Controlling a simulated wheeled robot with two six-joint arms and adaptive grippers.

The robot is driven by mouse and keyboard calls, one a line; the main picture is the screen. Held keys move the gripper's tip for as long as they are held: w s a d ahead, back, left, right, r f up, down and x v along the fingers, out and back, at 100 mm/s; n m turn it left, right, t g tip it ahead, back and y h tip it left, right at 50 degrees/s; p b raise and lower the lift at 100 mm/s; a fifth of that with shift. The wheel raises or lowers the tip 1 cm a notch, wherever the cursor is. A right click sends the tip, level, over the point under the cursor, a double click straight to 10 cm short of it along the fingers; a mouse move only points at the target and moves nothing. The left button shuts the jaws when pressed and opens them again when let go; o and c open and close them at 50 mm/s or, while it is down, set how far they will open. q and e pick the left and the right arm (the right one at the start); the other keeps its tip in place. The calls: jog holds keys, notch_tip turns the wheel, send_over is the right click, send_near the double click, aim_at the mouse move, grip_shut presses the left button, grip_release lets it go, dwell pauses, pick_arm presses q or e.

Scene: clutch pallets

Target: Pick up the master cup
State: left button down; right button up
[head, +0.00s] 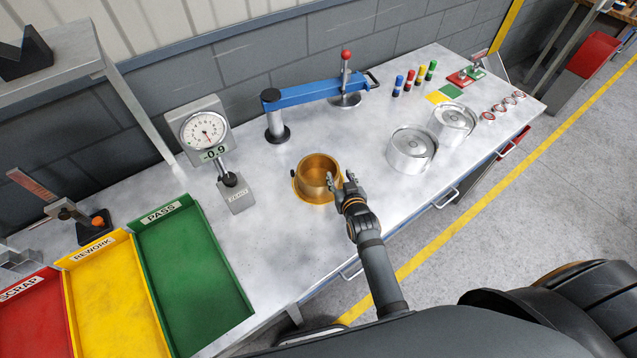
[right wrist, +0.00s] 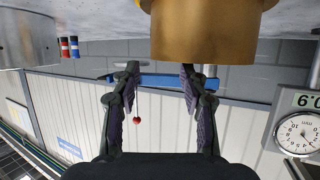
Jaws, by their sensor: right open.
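The master cup is a brass-coloured round cup (head: 318,181) standing upright on the metal bench, with a wider ring at its base and a small dark knob on its left side. In the right wrist view the cup (right wrist: 210,30) fills the top, right of centre, and is cut off by the frame. My right gripper (head: 342,182) is at the cup's right, near side, its fingers apart. In the right wrist view the open fingers (right wrist: 160,68) point towards the cup; one overlaps its edge. I cannot tell whether they touch it. My left gripper is not in view.
A dial gauge stand (head: 206,135) is left of the cup, and a blue-armed press (head: 318,92) is behind it. Two silver cups (head: 409,150) (head: 453,122) stand to the right. Green (head: 245,300), yellow and red trays lie at left. Bare bench surrounds the cup.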

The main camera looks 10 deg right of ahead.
aim_at(337, 169)
jog(key=shift+w+f, duration=0.45)
jog(key=shift+w, duration=0.15)
jog(key=shift+w+d, duration=0.1)
jog(key=shift+w, duration=0.1)
jog(key=shift+w+f, duration=0.1)
jog(key=shift+w, duration=0.05)
jog(key=b+x, duration=0.4)
jog(key=b, duration=0.1)
jog(key=shift+d+f, duration=0.1)
jog(key=shift+f, duration=0.05)
jog(key=shift+w, duration=0.35)
jog(key=shift+s, duration=0.15)
jog(key=shift+c, duration=0.5)
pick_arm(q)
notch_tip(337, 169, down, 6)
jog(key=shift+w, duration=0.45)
pick_arm(e)
grip_shut()
